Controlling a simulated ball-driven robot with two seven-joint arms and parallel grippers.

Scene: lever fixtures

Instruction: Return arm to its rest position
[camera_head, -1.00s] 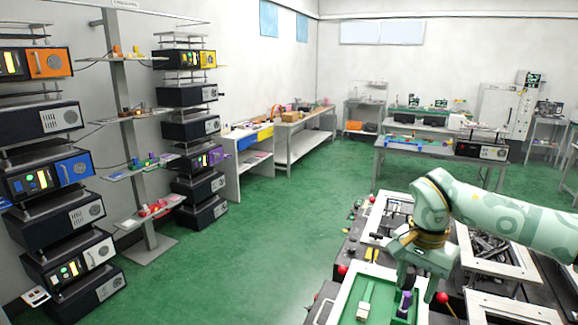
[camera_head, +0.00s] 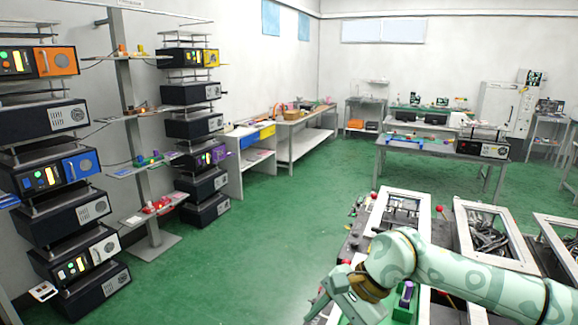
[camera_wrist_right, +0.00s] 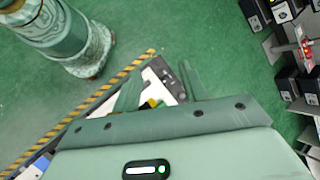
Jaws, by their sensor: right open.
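My right arm (camera_head: 450,273) comes in from the right in the head view. Its gripper (camera_head: 328,300) is low in the picture, left of the green-framed fixture (camera_head: 398,313). A purple-topped lever (camera_head: 406,292) stands up from that fixture, apart from the gripper and partly behind the arm. In the right wrist view the gripper's two fingers (camera_wrist_right: 158,90) are spread, with nothing held between them. The arm hides much of the green fixture. My left gripper is not in view.
White-framed panels (camera_head: 497,238) stand behind and right of the arm, with red-knobbed levers (camera_head: 438,208) among them. A yellow-black striped edge (camera_wrist_right: 98,94) runs past the fingers in the wrist view. The green floor (camera_head: 270,235) to the left is clear. Instrument racks line the left wall.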

